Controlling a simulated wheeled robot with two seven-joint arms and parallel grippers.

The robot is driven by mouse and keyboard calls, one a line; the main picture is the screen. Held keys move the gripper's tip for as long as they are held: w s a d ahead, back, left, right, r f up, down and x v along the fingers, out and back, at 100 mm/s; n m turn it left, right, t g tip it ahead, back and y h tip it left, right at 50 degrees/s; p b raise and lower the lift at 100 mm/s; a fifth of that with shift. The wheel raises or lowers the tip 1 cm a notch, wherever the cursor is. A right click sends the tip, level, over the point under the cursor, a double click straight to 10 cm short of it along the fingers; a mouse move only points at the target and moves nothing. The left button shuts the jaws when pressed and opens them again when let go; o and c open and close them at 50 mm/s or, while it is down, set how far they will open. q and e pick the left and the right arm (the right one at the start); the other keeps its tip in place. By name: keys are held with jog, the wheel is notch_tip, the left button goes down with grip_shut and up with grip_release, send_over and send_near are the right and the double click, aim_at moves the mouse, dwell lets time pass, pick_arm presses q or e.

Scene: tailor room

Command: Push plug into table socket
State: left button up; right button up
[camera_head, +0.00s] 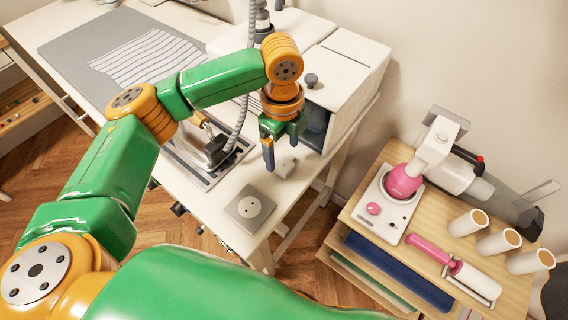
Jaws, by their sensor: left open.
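A small white piece, seemingly the plug (286,167), sits on the tabletop behind and to the right of the socket. My left gripper (280,156) points down just over the plug, with its fingers apart. One dark finger shows clearly in front of the plug. I cannot tell whether the fingers touch the plug. My right gripper is out of the picture.
An iron (207,146) rests on a dark plate left of the gripper. A white cabinet (338,84) stands close behind it. A grey hose (247,75) hangs behind my arm. A wooden cart (348,211) with a pink-and-white machine and several spools stands right, across a gap.

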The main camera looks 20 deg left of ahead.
aim_at(284, 165)
pick_arm(q)
jog(key=shift+s+f, duration=0.1)
jog(key=shift+f, duration=0.05)
jog(key=f, duration=0.3)
jog(key=f+p, duration=0.1)
jog(key=f, duration=0.1)
jog(key=shift+w+d, duration=0.1)
jog(key=shift+w, duration=0.15)
jog(key=shift+r, duration=0.1)
grip_shut()
